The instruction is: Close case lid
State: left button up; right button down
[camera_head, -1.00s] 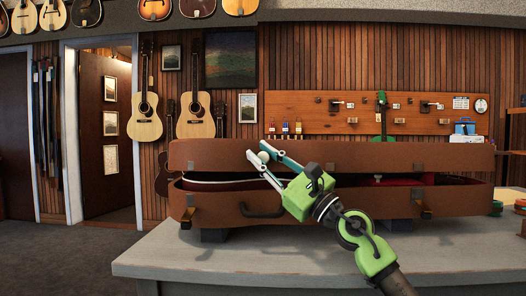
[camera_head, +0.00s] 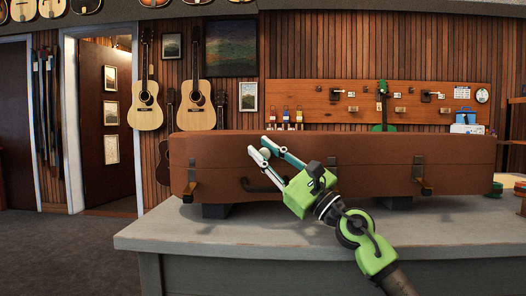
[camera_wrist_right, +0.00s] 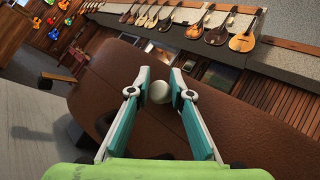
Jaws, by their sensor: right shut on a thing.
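The long brown case (camera_head: 350,165) lies on the grey counter with its lid down on the base. No gap shows along its front, and the inside is hidden. Metal latches show at the left (camera_head: 188,185) and right (camera_head: 421,178) of the front. A dark handle (camera_head: 258,186) sits partly behind my right gripper (camera_head: 262,146). That gripper is at the front left of the lid, shut on a small white ball (camera_wrist_right: 160,92) between its fingertips. I cannot tell whether it touches the lid. In the wrist view the brown lid (camera_wrist_right: 110,75) spreads beneath the fingers. My left gripper is out of view.
The grey counter (camera_head: 200,237) has clear room in front of the case. A wooden board (camera_head: 360,104) with tools and small bottles is on the wall behind. Guitars (camera_head: 196,105) hang at the back left. Small round items (camera_head: 497,187) stand at the right.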

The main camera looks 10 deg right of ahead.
jog(key=c, duration=2.2)
grip_release()
jog(key=shift+w+a+f+h, duration=0.1)
jog(key=shift+w+f+h, duration=0.05)
jog(key=shift+f, duration=0.4)
jog(key=shift+w+a+f+h, duration=0.1)
jog(key=shift+f+h, duration=0.05)
jog(key=shift+f, duration=0.35)
jog(key=shift+o, duration=0.3)
jog(key=shift+s+d+r, duration=0.1)
jog(key=shift+d, duration=0.15)
jog(key=shift+s+d+f, duration=0.15)
jog(key=shift+f, duration=0.1)
jog(key=r+v, duration=0.1)
jog(key=v, duration=0.5)
jog(key=shift+s+d+f, duration=0.25)
jog(key=shift+s+d, duration=0.05)
jog(key=shift+s, duration=0.2)
